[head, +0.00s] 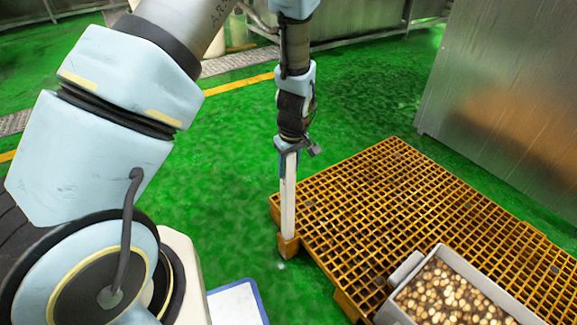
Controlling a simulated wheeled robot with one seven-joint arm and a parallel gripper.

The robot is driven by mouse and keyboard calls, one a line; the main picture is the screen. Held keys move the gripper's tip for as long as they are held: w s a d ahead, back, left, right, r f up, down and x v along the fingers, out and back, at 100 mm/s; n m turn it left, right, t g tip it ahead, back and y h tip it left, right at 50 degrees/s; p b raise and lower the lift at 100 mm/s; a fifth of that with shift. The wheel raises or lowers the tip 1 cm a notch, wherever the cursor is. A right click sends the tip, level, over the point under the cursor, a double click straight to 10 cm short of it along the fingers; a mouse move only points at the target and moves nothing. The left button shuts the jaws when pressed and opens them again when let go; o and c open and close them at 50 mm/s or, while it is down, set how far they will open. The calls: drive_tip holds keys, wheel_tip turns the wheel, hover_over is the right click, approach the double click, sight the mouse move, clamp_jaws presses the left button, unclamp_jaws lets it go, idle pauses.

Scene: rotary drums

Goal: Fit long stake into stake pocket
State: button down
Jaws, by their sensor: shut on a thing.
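The long stake (288,195) is a pale, straight bar in the head view. It hangs upright below my gripper (287,147), which is shut on its upper end. The stake pocket (288,246) is a small orange block at the near left corner of the orange pallet (385,200). The stake's lower end meets the top of the pocket in the picture. I cannot tell whether it is inside the pocket or just above or in front of it. The pocket's opening is hidden.
A grey crate (405,272) full of small brown and cream pieces sits on the pallet's near right part. A metal panel (505,95) stands behind the pallet at right. A blue-rimmed white thing (235,303) lies at the bottom. Green floor (225,200) is clear left of the pallet.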

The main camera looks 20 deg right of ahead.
sight(291, 154)
drive_tip(key=shift+f+b, duration=1.1)
drive_tip(key=shift+f, duration=0.9)
drive_tip(key=shift+c, duration=1.6)
unclamp_jaws()
drive_tip(key=r, duration=0.3)
drive_tip(key=r+p, duration=0.1)
drive_tip(key=r, duration=0.3)
drive_tip(key=s+r+p, duration=0.1)
drive_tip(key=r, duration=0.2)
drive_tip(key=shift+s+d+r, duration=0.1)
drive_tip(key=shift+r, duration=0.3)
drive_tip(key=w+a+r+m, duration=0.15)
drive_tip(key=a+r, duration=0.25)
drive_tip(key=a, duration=0.4)
drive_tip(key=w+a+r, duration=0.2)
drive_tip(key=a+r, duration=0.3)
drive_tip(key=a, duration=0.2)
drive_tip(key=s+a+r+m, duration=0.1)
drive_tip(key=s+a+r, duration=0.2)
drive_tip(key=a, duration=0.5)
drive_tip(key=s+a+r+m, duration=0.1)
drive_tip(key=s+a+r, duration=0.2)
drive_tip(key=a, duration=0.5)
wheel_tip(291, 154, up, 24)
drive_tip(key=p, duration=2.4)
drive_tip(key=shift+d, duration=0.25)
